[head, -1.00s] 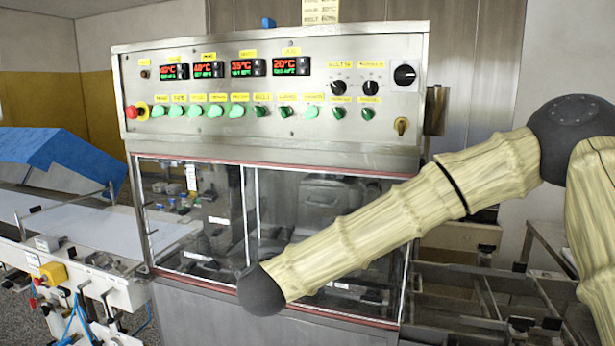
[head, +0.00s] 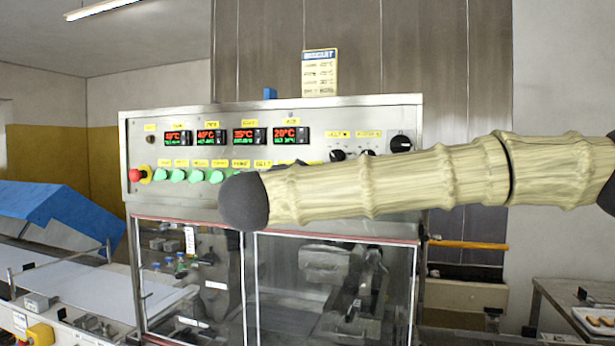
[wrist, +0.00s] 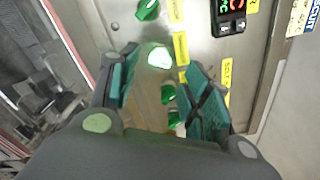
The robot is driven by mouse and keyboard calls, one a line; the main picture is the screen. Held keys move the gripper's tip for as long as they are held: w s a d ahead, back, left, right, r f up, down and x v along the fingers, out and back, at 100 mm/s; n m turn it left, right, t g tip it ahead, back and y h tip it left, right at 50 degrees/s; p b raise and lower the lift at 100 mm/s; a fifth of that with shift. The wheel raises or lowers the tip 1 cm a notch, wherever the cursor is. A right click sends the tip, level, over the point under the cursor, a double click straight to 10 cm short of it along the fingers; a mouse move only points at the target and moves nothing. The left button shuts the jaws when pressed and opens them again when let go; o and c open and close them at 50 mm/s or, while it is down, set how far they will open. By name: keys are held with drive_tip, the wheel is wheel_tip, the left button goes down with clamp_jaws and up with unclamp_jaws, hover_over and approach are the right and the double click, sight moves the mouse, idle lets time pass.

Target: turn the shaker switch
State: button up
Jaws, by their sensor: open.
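The control panel (head: 290,150) carries a row of green rotary switches (head: 195,176), each with a yellow label. My arm crosses in front and hides the right part of the row. I cannot read which switch is the shaker's. In the wrist view a brightly lit green switch (wrist: 159,57) shows between the fingertips of my gripper (wrist: 162,72). The gripper is open, with one teal-padded finger on each side. A green switch (wrist: 148,10) lies above it, and darker green switches (wrist: 168,93) lie below, close to the right finger. Whether a finger touches the panel cannot be told.
A red emergency button (head: 136,174) is at the panel's left end, and black knobs (head: 401,144) are at its right. Glass doors (head: 330,300) are below the panel. A conveyor (head: 90,290) with a blue cover (head: 55,212) stands at left. A biscuit sign (head: 320,73) hangs above.

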drive_tip(key=shift+p+x, duration=0.7)
drive_tip(key=shift+x, duration=1.7)
drive_tip(key=c, duration=1)
